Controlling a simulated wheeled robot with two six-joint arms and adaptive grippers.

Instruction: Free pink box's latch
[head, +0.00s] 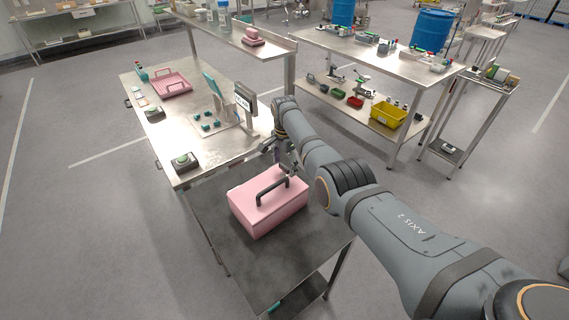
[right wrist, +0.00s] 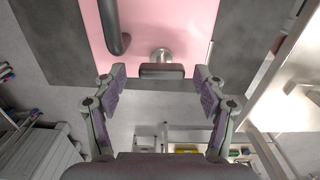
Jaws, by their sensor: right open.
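The pink box (head: 262,217) sits on a dark table top, its lid shut. A black bar handle (head: 272,186) stands on its lid. My right gripper (head: 291,168) is at the box's far edge, past the handle. In the right wrist view the pink lid (right wrist: 180,22) fills the top, with part of the handle (right wrist: 112,28). A dark latch tab (right wrist: 162,71) with a silver round pivot (right wrist: 161,55) sits at the box edge. My right gripper (right wrist: 160,82) is open, its two fingers apart on either side of the tab. I cannot tell whether they touch it. My left gripper is not in view.
A steel bench (head: 180,120) with a pink tray (head: 171,84), a small screen (head: 245,98) and green buttons adjoins the dark table (head: 215,194). Behind stands a steel table with a blue drum (head: 432,30) and a yellow bin (head: 388,116). The floor to the left is clear.

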